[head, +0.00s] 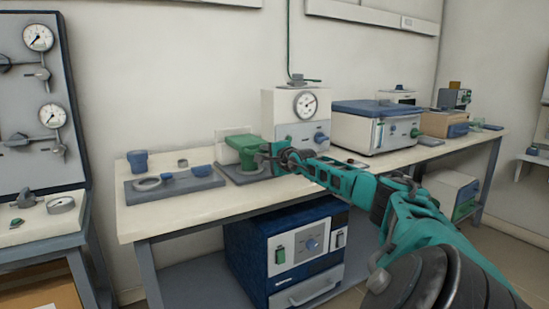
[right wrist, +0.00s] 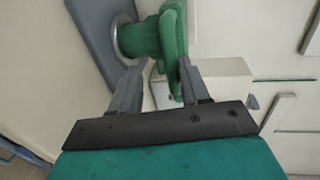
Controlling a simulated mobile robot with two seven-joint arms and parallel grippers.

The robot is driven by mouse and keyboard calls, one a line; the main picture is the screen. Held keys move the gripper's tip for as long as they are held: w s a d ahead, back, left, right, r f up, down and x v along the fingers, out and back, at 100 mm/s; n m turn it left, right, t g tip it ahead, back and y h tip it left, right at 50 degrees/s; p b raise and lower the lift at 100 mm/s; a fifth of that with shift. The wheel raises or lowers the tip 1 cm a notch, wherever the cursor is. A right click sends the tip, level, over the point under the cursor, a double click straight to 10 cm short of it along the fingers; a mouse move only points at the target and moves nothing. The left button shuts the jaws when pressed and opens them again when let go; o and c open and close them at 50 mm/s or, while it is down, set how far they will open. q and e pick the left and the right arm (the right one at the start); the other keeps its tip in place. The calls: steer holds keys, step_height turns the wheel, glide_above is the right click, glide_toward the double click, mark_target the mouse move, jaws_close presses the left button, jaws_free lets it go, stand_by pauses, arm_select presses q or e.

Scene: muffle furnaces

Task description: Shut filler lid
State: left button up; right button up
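The green filler (head: 247,160) stands on a grey base plate (head: 232,177) on the workbench. Its flat green upper part (head: 240,143), which looks like the lid, sits at the top; I cannot tell its exact angle. My right gripper (head: 268,152) is at the right side of the filler. In the right wrist view, the green filler body (right wrist: 138,40) and a thinner green flap (right wrist: 176,50) lie just beyond my right gripper (right wrist: 158,78). Its fingers are spread, with the flap's end close to the right finger; contact is unclear. My left gripper is out of view.
A white unit with a round gauge (head: 305,103) stands behind my right gripper. A white and blue furnace (head: 368,128) is farther right. A grey tray (head: 165,190) with blue parts lies left. A blue furnace (head: 290,250) sits under the bench (head: 150,228).

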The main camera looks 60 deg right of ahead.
steer(key=shift+s+a+f, duration=0.1)
steer(key=shift+f, duration=0.1)
steer(key=shift+s+a+p, duration=0.2)
steer(key=shift+s+p, duration=0.2)
steer(key=shift+s, duration=0.05)
steer(key=shift+s+a+r, duration=0.1)
steer(key=shift+s, duration=0.2)
steer(key=p+v, duration=0.5)
steer(key=v, duration=0.6)
steer(key=shift+r+p, duration=0.3)
steer(key=shift+p, duration=0.1)
steer(key=shift+a, duration=0.1)
